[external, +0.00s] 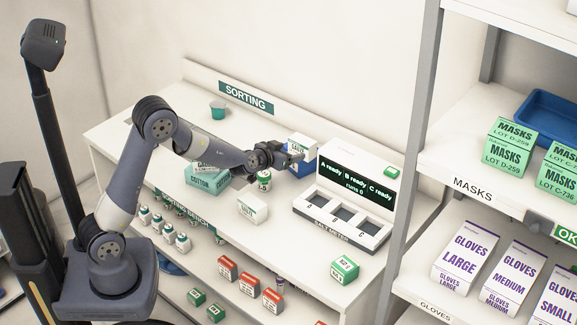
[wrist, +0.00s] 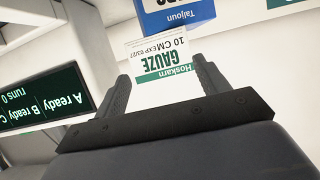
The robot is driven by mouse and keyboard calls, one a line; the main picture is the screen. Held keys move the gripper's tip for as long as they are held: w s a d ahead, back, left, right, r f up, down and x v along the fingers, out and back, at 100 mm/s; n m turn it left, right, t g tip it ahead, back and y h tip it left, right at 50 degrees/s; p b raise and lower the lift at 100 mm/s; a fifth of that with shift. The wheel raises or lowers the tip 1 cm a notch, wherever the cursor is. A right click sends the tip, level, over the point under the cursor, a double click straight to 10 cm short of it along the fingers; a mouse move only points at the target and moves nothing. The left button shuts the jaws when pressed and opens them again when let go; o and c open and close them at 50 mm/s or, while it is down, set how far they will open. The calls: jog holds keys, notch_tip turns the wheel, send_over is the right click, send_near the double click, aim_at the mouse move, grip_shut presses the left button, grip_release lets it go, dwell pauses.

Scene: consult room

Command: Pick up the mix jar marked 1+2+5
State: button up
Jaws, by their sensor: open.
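A small white jar with a green lid (external: 264,181) stands on the sorting bench just below my wrist in the external view. Its label is too small to read surely, so I cannot tell whether it is marked 1+2+5. My gripper (external: 294,158) is open above the bench, to the right of this jar. In the wrist view my open fingers (wrist: 160,95) frame a white gauze box (wrist: 163,70), which appears upside down. I cannot tell how far beyond the fingertips it is. The jar does not show in the wrist view.
A blue box (wrist: 176,14) is close to the gauze box. The meter (external: 358,183) with three wells stands right of my gripper. A cotton box (external: 203,181), a white box (external: 253,209) and a teal cup (external: 218,111) are on the bench. Several small jars (external: 168,231) stand lower in front.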

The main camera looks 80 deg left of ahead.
dwell(0.3)
jog(key=m+g+h+p, duration=0.5)
jog(key=m+g+h, duration=0.2)
jog(key=h, duration=0.2)
send_near(264, 173)
notch_tip(264, 173, down, 3)
jog(key=x, duration=0.4)
jog(key=shift+f, duration=0.1)
jog(key=shift+w+p+x, duration=0.15)
jog(key=shift+p+x, duration=0.4)
jog(key=shift+x, duration=0.8)
jog(key=shift+w+p+x, duration=0.15)
jog(key=shift+p+x, duration=0.35)
jog(key=shift+x, duration=0.9)
jog(key=shift+c, duration=0.7)
jog(key=c, duration=0.9)
jog(key=shift+c, duration=0.2)
